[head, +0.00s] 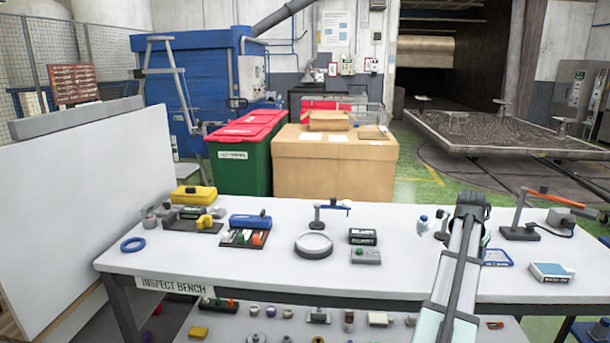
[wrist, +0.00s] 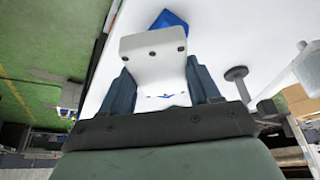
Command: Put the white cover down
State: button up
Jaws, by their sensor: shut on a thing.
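In the wrist view my gripper (wrist: 160,88) is shut on the white cover (wrist: 152,48), a white plate with small dark holes and rounded corners. One dark finger is on each side of it. The bench's white top lies behind and below it; I cannot tell whether the cover touches it. In the head view my gripper (head: 470,207) is over the right part of the inspect bench (head: 290,276). The cover cannot be made out there.
A blue-framed tray (head: 497,257), a blue-and-white box (head: 551,273) and an orange-armed stand (head: 520,232) are at the right. Bare top shows between dish and blue case.

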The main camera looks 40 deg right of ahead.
jog(key=w+a+r+n+t, duration=0.1)
jog(key=w+a+n+t, duration=0.4)
jog(key=w+a, duration=2.45)
jog(key=w+a+r+n+y, duration=0.1)
jog(key=w+a+n, duration=0.2)
jog(key=a, duration=1.1)
jog(key=w+a+r+n+y, duration=0.1)
jog(key=w+a+n, duration=0.3)
jog(key=a, duration=1)
jog(key=w+a+n+y, duration=0.1)
jog(key=w+a+n, duration=0.2)
jog(key=a, duration=1.2)
jog(key=s+d+f+m+g+h, duration=0.1)
jog(key=s+d+m, duration=0.35)
jog(key=d, duration=1.75)
jog(key=s+d+f+m+g+h, duration=0.1)
jog(key=s+d+m, duration=0.35)
jog(key=d, duration=1.65)
jog(key=s+d+f+m+g+h, duration=0.15)
jog(key=s+d, duration=0.55)
jog(key=d, duration=1.5)
jog(key=n+t+y, duration=0.2)
jog(key=n, duration=0.3)
send_over(390, 240)
jog(key=s, duration=0.1)
jog(key=shift+a+f, duration=0.25)
jog(key=shift+f, duration=1.85)
jog(key=shift+a+f, duration=0.2)
jog(key=shift+f, duration=1.85)
